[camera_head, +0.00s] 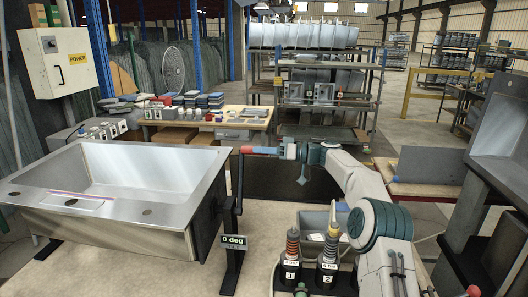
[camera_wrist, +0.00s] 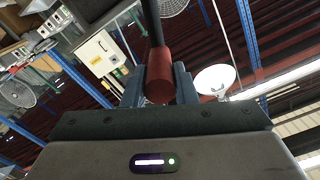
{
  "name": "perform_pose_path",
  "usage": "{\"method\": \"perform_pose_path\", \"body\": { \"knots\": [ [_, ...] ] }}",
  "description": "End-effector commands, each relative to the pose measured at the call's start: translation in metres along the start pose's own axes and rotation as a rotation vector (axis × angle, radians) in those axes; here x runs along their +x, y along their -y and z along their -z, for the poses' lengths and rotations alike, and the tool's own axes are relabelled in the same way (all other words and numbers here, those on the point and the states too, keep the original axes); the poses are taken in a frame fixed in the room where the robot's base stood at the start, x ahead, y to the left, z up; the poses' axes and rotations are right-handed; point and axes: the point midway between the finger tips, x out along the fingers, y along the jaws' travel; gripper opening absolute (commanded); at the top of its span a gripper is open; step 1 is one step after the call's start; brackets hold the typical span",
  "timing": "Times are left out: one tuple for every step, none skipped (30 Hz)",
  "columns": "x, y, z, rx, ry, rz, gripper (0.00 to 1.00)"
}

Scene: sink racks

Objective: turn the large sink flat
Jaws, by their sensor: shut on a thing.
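The large steel sink (camera_head: 140,175) sits at the left on a stand, its basin opening upward and its rim looking about level. A sign (camera_head: 233,240) on the stand's post reads 0 deg. A dark crank arm (camera_head: 238,180) rises at the sink's right side and carries a red handle (camera_head: 260,150). My gripper (camera_head: 283,150) comes from the right and is shut on the red handle. In the wrist view the handle's round end (camera_wrist: 160,82) sits between the two fingers of my gripper (camera_wrist: 158,75).
Two numbered tools (camera_head: 310,255) stand at the front beside a grey bin (camera_head: 320,225). A workbench (camera_head: 205,118) with small parts is behind the sink. Another steel sink (camera_head: 503,125) stands tilted at the right. A yellow-labelled power box (camera_head: 65,62) is at the upper left.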

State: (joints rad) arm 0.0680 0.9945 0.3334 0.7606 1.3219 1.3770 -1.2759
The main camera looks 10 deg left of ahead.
Motion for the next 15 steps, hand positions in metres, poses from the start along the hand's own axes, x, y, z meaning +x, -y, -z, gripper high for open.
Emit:
{"method": "perform_pose_path", "body": {
  "knots": [
    [-0.0007,-0.0011,-0.0021,0.001,0.005,-0.002,0.0],
    [-0.0007,-0.0011,-0.0022,0.001,0.005,-0.002,0.28],
    [-0.0007,-0.0012,-0.0024,0.001,0.005,-0.002,0.39],
    [-0.0008,-0.0012,-0.0024,0.001,0.005,-0.002,0.47],
    [-0.0007,-0.0011,-0.0023,0.001,0.005,-0.001,0.47],
    [-0.0007,-0.001,-0.0022,0.001,0.005,-0.001,0.47],
    [-0.0007,-0.0009,-0.0021,0.001,0.004,-0.001,0.47],
    [-0.0006,-0.0009,-0.0021,0.001,0.004,-0.001,0.47],
    [-0.0006,-0.0008,-0.002,0.001,0.004,0.0,0.47],
    [-0.0006,-0.0007,-0.0019,0.001,0.004,0.0,0.47],
    [-0.0008,-0.0008,-0.0018,0.001,0.004,-0.001,0.47],
    [-0.0015,-0.0009,-0.0017,0.001,0.003,-0.001,0.47],
    [-0.0023,-0.001,-0.0018,0.001,0.003,-0.001,0.47],
    [-0.0036,-0.0012,-0.0019,0.001,0.003,-0.001,0.47],
    [-0.0063,-0.0013,-0.0021,0.001,0.002,-0.001,0.47]
  ]
}}
